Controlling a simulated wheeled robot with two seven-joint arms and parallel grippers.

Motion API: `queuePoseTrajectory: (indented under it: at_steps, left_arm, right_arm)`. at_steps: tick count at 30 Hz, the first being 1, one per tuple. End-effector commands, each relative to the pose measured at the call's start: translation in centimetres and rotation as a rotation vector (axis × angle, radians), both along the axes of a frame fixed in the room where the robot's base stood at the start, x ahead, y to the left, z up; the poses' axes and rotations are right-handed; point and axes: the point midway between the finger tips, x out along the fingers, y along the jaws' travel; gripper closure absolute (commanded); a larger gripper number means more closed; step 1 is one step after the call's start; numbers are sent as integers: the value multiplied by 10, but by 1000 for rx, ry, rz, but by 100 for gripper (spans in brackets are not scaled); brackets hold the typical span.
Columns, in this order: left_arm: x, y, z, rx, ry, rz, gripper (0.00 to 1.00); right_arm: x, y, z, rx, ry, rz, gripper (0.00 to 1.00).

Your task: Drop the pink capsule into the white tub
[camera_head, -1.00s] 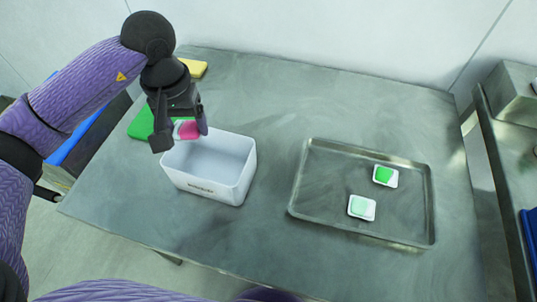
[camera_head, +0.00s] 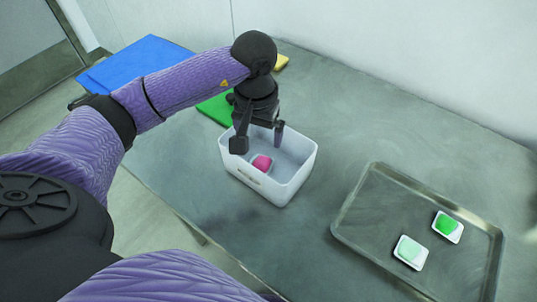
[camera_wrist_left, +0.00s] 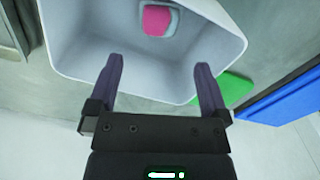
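The pink capsule (camera_head: 262,162), a pink block with a white base, lies inside the white tub (camera_head: 300,176) on the grey table. It also shows in the left wrist view (camera_wrist_left: 157,20), on the tub's floor. The tub fills the upper part of that view (camera_wrist_left: 80,62). My left gripper (camera_head: 259,146) is over the tub, its fingers apart with nothing between them. In the left wrist view the open fingers (camera_wrist_left: 160,75) point at the tub, clear of the capsule. My right gripper is not in view.
A metal tray (camera_head: 352,232) at the right holds a green capsule (camera_head: 447,225) and a pale green capsule (camera_head: 410,251). A green board (camera_head: 216,108) lies behind the tub, a blue board (camera_head: 140,62) at the back left and a yellow item (camera_head: 281,62) at the back. Table between tub and tray is clear.

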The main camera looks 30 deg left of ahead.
Motion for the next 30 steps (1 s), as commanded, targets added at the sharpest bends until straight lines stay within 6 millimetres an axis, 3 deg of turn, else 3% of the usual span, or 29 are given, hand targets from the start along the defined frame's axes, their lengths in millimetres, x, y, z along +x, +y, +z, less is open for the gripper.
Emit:
queuePoseTrajectory:
  at_steps: [7, 15, 18, 30]
  left_arm:
    - [0, 0, 8, 1, -2, 0, 0]
    - [1, 0, 75, 1, -5, 0, 0]
    - [1, 0, 91, 0, -3, 0, 0]
    - [0, 0, 99, 0, 1, 0, 0]
  right_arm:
    - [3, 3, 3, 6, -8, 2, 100]
    - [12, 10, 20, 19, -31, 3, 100]
    - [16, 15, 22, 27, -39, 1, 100]
    - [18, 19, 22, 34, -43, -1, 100]
